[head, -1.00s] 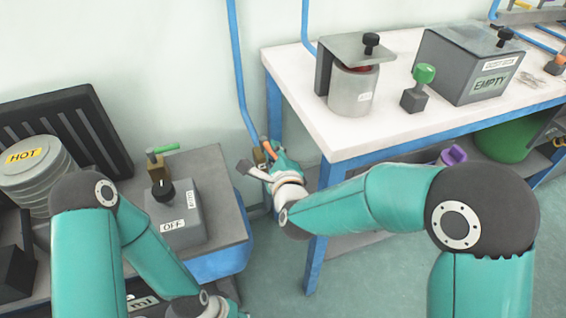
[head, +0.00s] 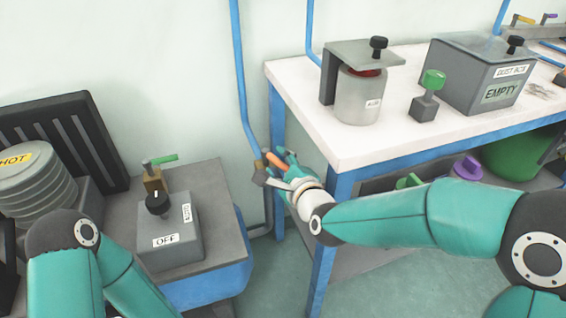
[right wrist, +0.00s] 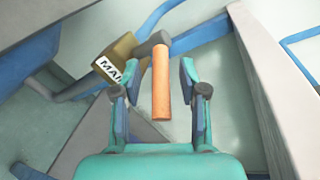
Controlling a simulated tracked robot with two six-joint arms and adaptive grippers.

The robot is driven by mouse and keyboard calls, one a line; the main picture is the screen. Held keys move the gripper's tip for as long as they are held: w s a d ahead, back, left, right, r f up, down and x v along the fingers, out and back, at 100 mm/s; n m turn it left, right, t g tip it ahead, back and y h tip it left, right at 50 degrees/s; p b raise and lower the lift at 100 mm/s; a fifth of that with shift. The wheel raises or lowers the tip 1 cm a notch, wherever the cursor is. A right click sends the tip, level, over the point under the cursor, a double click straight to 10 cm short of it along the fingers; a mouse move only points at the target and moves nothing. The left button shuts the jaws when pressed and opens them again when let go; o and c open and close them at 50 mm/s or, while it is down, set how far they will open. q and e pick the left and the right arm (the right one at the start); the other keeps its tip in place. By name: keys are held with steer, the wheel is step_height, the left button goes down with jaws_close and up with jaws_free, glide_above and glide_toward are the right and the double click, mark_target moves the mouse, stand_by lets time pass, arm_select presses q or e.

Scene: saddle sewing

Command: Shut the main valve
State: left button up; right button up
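The main valve is a brass block (right wrist: 118,62) on a blue pipe, with a partly cut-off label reading "MAI". Its orange handle (right wrist: 161,82) extends from a grey hub toward my right gripper (right wrist: 160,76) in the right wrist view. That gripper is open, with one finger on each side of the handle and a visible gap to both. In the head view the orange handle (head: 277,160) shows beside the right gripper (head: 272,170), which partly hides the valve. My left arm runs off the bottom edge of the head view, and its gripper is out of sight.
A white-topped bench (head: 385,137) with a blue frame stands close to the right of the valve. On the left, a grey box (head: 171,230) marked "OFF" and a green-handled valve (head: 160,160) stand on a low table. The wall is behind.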

steer(key=shift+s+r, duration=0.1)
steer(key=shift+s+d+r, duration=0.1)
steer(key=shift+s+d, duration=0.05)
steer(key=shift+s, duration=0.1)
steer(key=v, duration=1.1)
steer(key=shift+s, duration=0.1)
